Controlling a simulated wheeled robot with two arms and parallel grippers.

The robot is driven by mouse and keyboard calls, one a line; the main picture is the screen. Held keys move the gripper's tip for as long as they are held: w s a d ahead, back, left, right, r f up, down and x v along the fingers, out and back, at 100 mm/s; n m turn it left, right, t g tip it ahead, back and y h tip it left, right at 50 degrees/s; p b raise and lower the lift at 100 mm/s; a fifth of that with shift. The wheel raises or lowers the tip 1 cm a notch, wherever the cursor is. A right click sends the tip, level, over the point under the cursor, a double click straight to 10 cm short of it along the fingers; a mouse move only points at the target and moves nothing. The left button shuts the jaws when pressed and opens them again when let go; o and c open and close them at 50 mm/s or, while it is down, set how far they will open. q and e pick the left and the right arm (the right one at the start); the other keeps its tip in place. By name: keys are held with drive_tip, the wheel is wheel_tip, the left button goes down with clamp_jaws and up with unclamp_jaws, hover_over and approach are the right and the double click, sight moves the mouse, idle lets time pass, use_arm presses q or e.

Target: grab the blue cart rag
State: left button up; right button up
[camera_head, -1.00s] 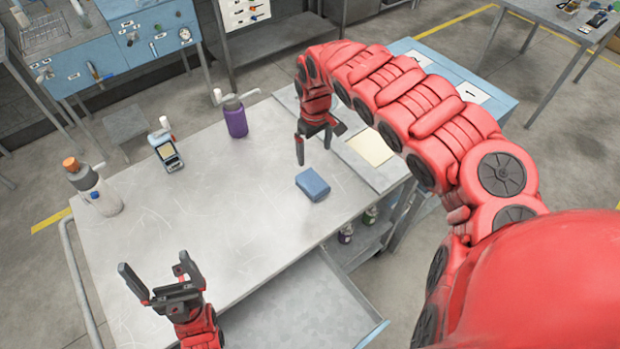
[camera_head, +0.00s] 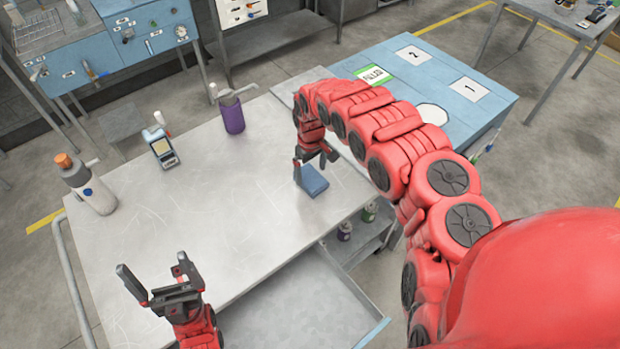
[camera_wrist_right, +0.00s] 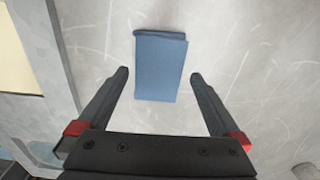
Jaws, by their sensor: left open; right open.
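The blue rag (camera_head: 312,181) is a folded cloth lying flat on the grey cart top. It also shows in the right wrist view (camera_wrist_right: 160,66), ahead of and between the fingertips. My right gripper (camera_head: 311,164) is open above the rag, its fingers partly covering the rag's far edge in the head view. In the right wrist view my right gripper (camera_wrist_right: 158,75) has nothing between its jaws that it grips. My left gripper (camera_head: 152,275) is open and empty above the cart's near left part.
The cart top (camera_head: 220,190) is mostly clear. An open drawer (camera_head: 300,305) is in front. A blue cabinet (camera_head: 455,75) stands at right.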

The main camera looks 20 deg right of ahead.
sight(310, 177)
drive_tip(key=shift+w+a+f+p, duration=0.1)
drive_tip(key=shift+f+p, duration=0.15)
drive_tip(key=shift+f, duration=0.35)
drive_tip(key=shift+w+a+f+p, duration=0.1)
drive_tip(key=shift+f+p, duration=0.1)
drive_tip(key=shift+f, duration=0.35)
drive_tip(key=shift+d+f, duration=0.2)
drive_tip(key=shift+f, duration=0.45)
drive_tip(key=c, duration=1.2)
drive_tip(key=shift+o, duration=0.2)
drive_tip(key=shift+r, duration=0.15)
